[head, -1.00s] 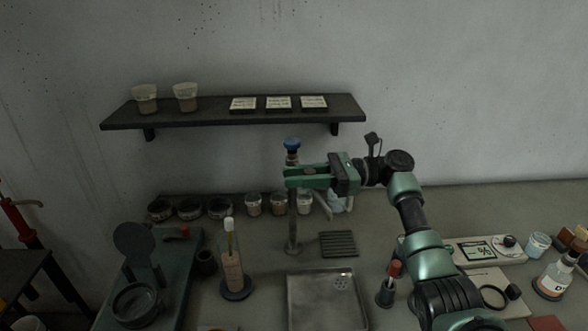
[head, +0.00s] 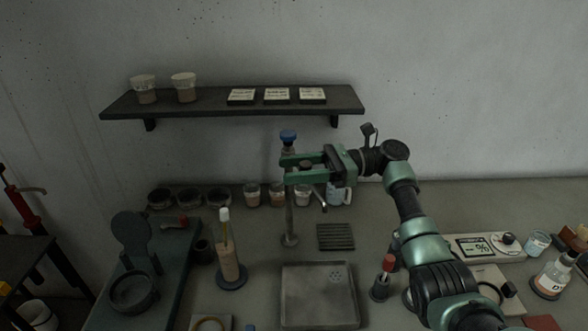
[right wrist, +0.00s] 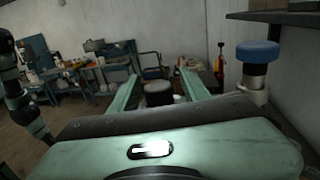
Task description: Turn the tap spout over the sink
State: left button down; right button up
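The tap (head: 290,222) stands behind the sink (head: 283,297), an upright metal post with a blue knob (head: 288,136) on top. The spout end (head: 321,200) shows to the right of the post, below my right gripper, angled down; its upper part is hidden. My right gripper (head: 284,168) is level at the upper post, fingers pointing left and apart. In the right wrist view the blue knob (right wrist: 258,52) is outside the fingers, to their right. A dark round piece (right wrist: 158,90) shows between the fingers; I cannot tell what it is. My left gripper is not in view.
A dark grille (head: 336,237) lies right of the post. A wall shelf (head: 215,102) runs above. Cups (head: 252,194) stand behind. A bottle with a stick (head: 228,262) stands left, a red-topped item (head: 381,280) right of the sink.

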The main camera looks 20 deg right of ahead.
jog(key=d+b, duration=0.3)
jog(key=d, duration=0.4)
jog(key=shift+s+d, duration=0.35)
jog(key=shift+d, duration=0.05)
jog(key=shift+r, duration=0.1)
